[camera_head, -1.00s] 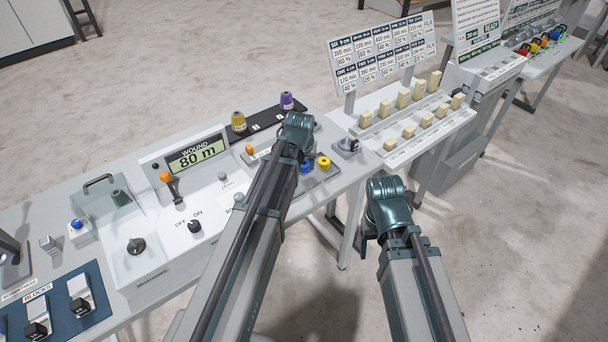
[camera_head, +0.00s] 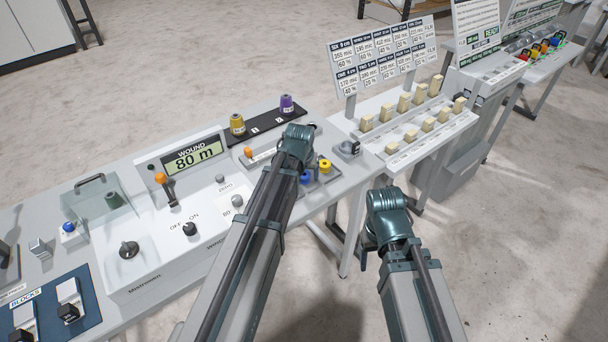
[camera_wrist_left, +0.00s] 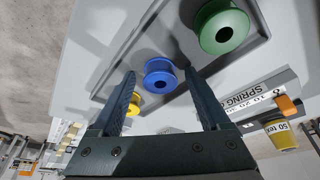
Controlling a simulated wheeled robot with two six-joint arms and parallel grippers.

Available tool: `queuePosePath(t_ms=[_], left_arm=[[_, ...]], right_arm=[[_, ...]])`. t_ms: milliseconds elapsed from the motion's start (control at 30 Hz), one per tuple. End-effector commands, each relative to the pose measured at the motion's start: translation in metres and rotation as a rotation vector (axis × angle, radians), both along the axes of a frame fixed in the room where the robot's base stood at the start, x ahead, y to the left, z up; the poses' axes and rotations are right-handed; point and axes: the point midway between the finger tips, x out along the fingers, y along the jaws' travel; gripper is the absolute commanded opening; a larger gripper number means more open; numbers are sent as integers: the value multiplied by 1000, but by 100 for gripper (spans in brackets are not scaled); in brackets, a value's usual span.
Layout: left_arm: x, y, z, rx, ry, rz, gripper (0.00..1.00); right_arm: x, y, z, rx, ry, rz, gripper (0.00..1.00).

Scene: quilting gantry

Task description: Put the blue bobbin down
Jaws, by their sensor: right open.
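The blue bobbin (camera_head: 305,177) shows partly behind my left arm in the head view. In the left wrist view the blue bobbin (camera_wrist_left: 160,76) is at the grey tray (camera_wrist_left: 112,78), between a green bobbin (camera_wrist_left: 223,27) and a yellow bobbin (camera_wrist_left: 133,106). My left gripper (camera_wrist_left: 160,83) is open, with a finger on either side of the blue bobbin and a visible gap at each side. Its fingers are hidden behind my wrist in the head view. My right gripper (camera_head: 369,241) hangs off the bench's right side, mostly hidden by its wrist; no held object shows.
The winder (camera_head: 160,235) with its 80 m display stands left of the tray. Yellow (camera_head: 237,124) and purple (camera_head: 287,104) spools stand on a black strip behind. A sample rack (camera_head: 430,130) stands to the right. Open floor lies beyond.

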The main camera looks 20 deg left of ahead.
Motion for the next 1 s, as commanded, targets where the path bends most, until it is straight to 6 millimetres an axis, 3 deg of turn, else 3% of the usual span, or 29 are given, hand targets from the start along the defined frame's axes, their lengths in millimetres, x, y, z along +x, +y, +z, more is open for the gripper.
queuePosePath(t_ms=[467,1000], left_arm=[[-2,0,11,0,0,0,79],[-28,-3,86,0,0,0,79]], right_arm=[[0,0,11,0,0,0,69],[0,0,86,0,0,0,69]])
